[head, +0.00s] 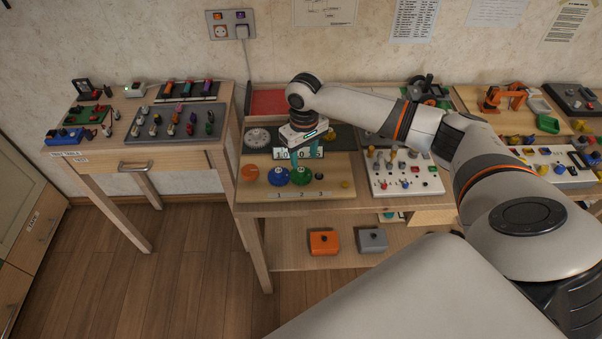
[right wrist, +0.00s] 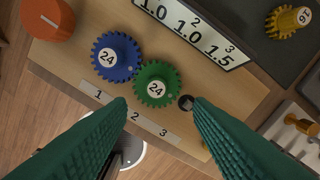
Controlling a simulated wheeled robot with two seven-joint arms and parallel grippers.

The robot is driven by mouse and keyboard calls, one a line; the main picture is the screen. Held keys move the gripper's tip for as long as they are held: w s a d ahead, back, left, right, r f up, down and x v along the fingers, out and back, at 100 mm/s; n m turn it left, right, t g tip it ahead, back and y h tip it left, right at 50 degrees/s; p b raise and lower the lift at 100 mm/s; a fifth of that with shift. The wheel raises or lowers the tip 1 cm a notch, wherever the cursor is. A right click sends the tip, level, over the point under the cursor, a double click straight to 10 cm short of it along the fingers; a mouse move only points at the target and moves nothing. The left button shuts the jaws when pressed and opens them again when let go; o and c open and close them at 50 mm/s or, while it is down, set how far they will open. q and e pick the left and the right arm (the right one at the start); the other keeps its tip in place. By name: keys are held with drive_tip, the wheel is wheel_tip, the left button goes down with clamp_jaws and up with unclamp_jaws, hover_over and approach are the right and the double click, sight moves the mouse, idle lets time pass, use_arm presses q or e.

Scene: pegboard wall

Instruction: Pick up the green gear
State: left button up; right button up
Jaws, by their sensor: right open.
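The green gear (head: 301,175) lies on a wooden board, just right of the blue gear (head: 278,176). In the right wrist view the green gear (right wrist: 150,76), marked 24, appears to touch or nearly touch the blue gear (right wrist: 117,56), also marked 24. My right gripper (head: 307,160) is over the board, close to the green gear. In the right wrist view its two teal fingers (right wrist: 158,106) are spread apart with nothing between them, their tips appearing just below the green gear. My left gripper is not in view.
An orange cylinder (right wrist: 48,18) stands left of the blue gear. A black peg (right wrist: 185,102) is right of the green gear. A number strip (right wrist: 130,117) lies in front, and a number plate (right wrist: 190,32) is behind. A yellow gear (right wrist: 288,21) sits farther right.

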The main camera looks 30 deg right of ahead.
sight(301, 169)
drive_tip(key=f, duration=0.5)
drive_tip(key=shift+w+a, duration=0.2)
drive_tip(key=shift+w, duration=0.05)
clamp_jaws()
